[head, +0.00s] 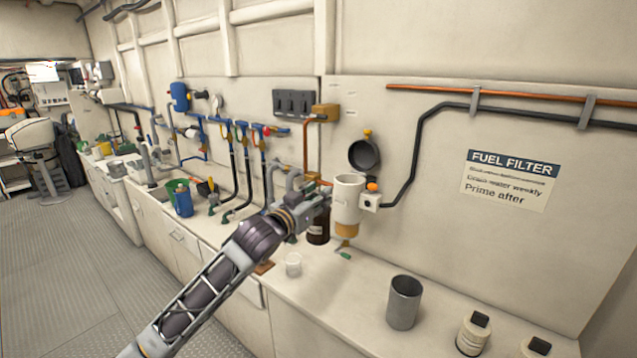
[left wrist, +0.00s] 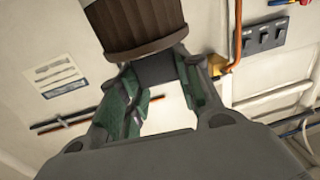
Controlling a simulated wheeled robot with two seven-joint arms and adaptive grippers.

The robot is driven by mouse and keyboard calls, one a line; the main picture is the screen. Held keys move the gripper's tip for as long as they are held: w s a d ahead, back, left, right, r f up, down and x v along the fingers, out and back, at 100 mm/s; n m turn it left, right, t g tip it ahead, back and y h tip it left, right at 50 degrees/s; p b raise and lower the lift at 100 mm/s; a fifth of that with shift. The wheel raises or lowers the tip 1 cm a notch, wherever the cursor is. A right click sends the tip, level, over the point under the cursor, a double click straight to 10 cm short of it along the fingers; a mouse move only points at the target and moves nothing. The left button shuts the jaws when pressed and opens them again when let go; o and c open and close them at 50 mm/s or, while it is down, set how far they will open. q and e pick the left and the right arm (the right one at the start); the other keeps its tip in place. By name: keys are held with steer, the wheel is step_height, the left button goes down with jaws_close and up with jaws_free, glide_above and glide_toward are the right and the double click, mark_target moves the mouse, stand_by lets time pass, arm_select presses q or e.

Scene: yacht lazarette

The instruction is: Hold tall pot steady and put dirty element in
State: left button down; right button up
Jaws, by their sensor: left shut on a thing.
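The dirty element is a brown pleated cylinder (left wrist: 145,25) in the left wrist view, with a dark piece at its end between my fingers. My left gripper (left wrist: 150,90) is shut on it. In the head view my left gripper (head: 318,198) is close to the wall, left of the white filter housing. A dark brown cylinder (head: 317,232) shows below it, apparently the element, partly hidden by the gripper. The tall pot (head: 404,302) is a grey metal cylinder, upright on the counter, right of and nearer than the gripper. No gripper touches it. My right gripper is out of view.
The white filter housing (head: 347,200) with a tan bottom is on the wall. A small clear cup (head: 293,265) and a green-handled tool (head: 344,254) lie on the counter. Black-topped containers (head: 473,332) stand at the front right. Counter left of the pot is mostly clear.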

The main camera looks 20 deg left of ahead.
arm_select(q)
steer(key=s+f+n+y, duration=0.1)
steer(key=s+f, duration=0.4)
steer(key=f, duration=0.6)
steer(key=s+f+n+y, duration=0.1)
steer(key=s+f+y, duration=0.1)
steer(key=s+f, duration=0.4)
steer(key=s+f+y, duration=0.1)
steer(key=s+f, duration=0.5)
steer(key=f, duration=1)
steer(key=shift+a+f+n+t, duration=0.15)
steer(key=shift+a+n+t, duration=0.15)
steer(key=shift+a+n, duration=0.1)
steer(key=shift+a+f, duration=0.1)
steer(key=shift+f, duration=0.05)
